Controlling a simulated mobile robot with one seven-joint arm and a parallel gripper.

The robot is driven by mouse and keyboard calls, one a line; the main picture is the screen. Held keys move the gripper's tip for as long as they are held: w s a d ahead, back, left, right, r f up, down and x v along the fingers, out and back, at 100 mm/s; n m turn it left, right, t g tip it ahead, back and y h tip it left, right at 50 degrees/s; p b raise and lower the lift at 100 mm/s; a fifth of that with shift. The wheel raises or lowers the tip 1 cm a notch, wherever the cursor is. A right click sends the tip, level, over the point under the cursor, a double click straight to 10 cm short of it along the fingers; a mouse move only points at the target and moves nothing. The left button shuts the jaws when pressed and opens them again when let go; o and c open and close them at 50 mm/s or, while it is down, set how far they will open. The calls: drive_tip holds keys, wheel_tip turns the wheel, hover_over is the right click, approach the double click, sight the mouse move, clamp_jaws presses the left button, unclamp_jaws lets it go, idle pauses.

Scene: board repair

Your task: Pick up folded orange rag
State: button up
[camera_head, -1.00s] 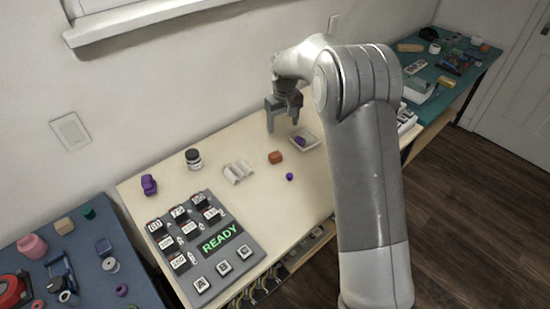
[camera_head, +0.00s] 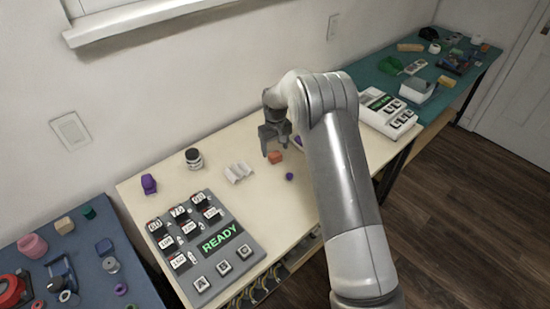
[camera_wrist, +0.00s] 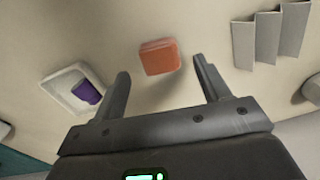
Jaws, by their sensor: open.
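The folded orange rag (camera_head: 275,157) is a small orange block shape lying on the pale table. In the wrist view the rag (camera_wrist: 160,57) lies ahead of and between the two fingertips, apart from both. The open fingers also show in the wrist view (camera_wrist: 160,72). The gripper's height above the rag is hard to tell.
A white tray (camera_wrist: 58,93) holds a purple item (camera_wrist: 87,92). A pale folded piece (camera_head: 239,172) and a purple ball (camera_head: 289,176) lie nearby. A grey panel (camera_head: 233,262) reading READY is at the front left. A dark-lidded jar (camera_head: 194,159) stands behind.

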sight(275, 154)
wheel_tip(275, 154, down, 4)
drive_tip(key=shift+s+r, duration=0.1)
drive_tip(key=shift+s, duration=0.05)
drive_tip(key=shift+c, duration=0.2)
drive_tip(key=c, duration=1)
drive_tip(key=shift+r, duration=0.1)
